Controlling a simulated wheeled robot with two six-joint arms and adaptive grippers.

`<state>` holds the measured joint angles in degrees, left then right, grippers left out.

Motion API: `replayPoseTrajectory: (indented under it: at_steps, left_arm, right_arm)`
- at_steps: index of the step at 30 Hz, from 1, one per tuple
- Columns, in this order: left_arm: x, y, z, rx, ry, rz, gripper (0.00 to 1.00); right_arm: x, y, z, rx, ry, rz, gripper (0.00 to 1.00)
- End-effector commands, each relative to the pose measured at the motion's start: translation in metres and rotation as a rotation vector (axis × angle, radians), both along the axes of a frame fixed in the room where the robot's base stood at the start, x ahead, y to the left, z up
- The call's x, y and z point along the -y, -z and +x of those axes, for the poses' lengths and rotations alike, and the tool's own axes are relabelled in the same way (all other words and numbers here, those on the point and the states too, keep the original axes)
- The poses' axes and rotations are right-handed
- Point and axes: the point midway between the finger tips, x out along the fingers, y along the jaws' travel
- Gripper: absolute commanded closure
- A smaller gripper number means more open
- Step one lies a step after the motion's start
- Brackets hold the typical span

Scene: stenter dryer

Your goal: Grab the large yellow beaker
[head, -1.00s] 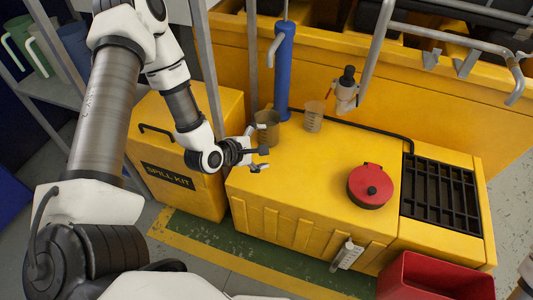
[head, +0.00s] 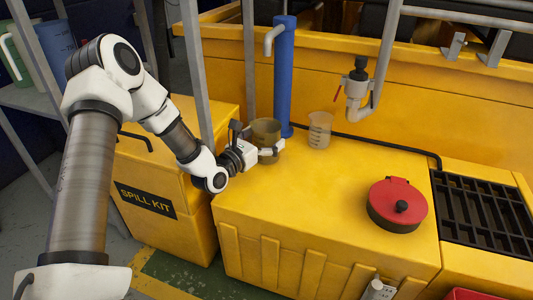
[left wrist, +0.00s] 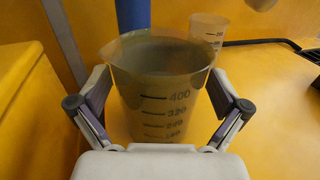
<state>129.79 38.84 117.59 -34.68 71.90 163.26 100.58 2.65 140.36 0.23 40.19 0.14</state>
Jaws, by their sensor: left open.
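The large yellow beaker (head: 265,132), a dull translucent yellow-brown cup with graduation marks, stands upright on the yellow cabinet top near the blue pipe. In the left wrist view the beaker (left wrist: 160,85) fills the middle, its marks facing me. My left gripper (head: 262,148) is at the beaker's near side. In the left wrist view the fingers of my left gripper (left wrist: 160,115) are spread, one on each side of the beaker, with visible gaps between fingers and wall. The beaker's base is hidden behind the gripper body. My right gripper is not in view.
A smaller clear beaker (head: 319,130) stands just right of the yellow one. The blue pipe (head: 284,80) rises close behind. A red lidded can (head: 397,206) sits farther right, beside a black grate (head: 483,215). A grey post (head: 197,75) stands near my left arm.

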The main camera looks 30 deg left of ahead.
Motion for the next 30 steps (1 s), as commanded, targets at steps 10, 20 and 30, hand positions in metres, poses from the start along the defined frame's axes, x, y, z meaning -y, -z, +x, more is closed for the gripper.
replayPoseTrajectory:
  at_steps: [10, 20, 30]
  left_arm:
    - [0.0, -0.001, 0.004, 0.0, 0.0, -0.001, 0.35]
    - [0.0, -0.001, 0.004, 0.0, 0.0, 0.0, 0.77]
    - [0.0, -0.027, 0.004, 0.001, 0.0, 0.0, 0.77]
  right_arm:
    - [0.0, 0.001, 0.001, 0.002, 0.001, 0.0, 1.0]
    - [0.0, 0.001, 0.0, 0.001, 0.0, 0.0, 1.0]
    - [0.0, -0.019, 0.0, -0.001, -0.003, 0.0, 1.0]
